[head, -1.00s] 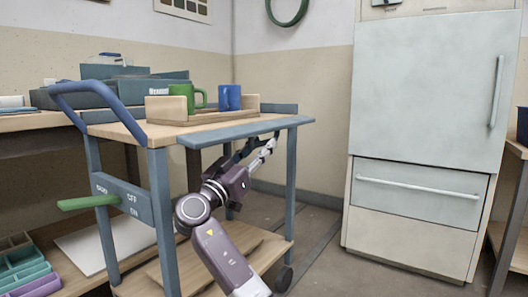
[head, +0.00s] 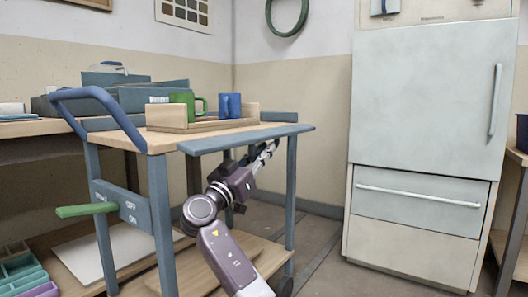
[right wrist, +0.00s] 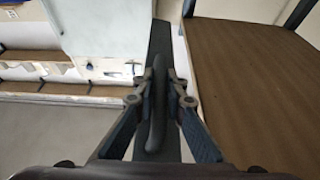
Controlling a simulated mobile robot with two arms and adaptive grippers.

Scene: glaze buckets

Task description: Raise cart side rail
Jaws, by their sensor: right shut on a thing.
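The cart has a wooden top (head: 158,138) and a blue frame. Its blue side rail (head: 235,139) runs along the top's near right side, roughly level with it. My right gripper (head: 266,150) reaches up to the rail from below, its fingertips partly hidden in the head view. In the right wrist view, the gripper (right wrist: 158,78) is shut on a raised strip of the dark rail (right wrist: 160,38), with a finger on each side. The wooden cart surface (right wrist: 255,75) lies to the right there. My left gripper is out of view.
A wooden tray (head: 178,116) with a green mug (head: 184,99) and a blue mug (head: 229,105) stands on the cart. A green lever (head: 86,210) sticks out from its end panel. A fridge (head: 425,110) stands right, with free floor between.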

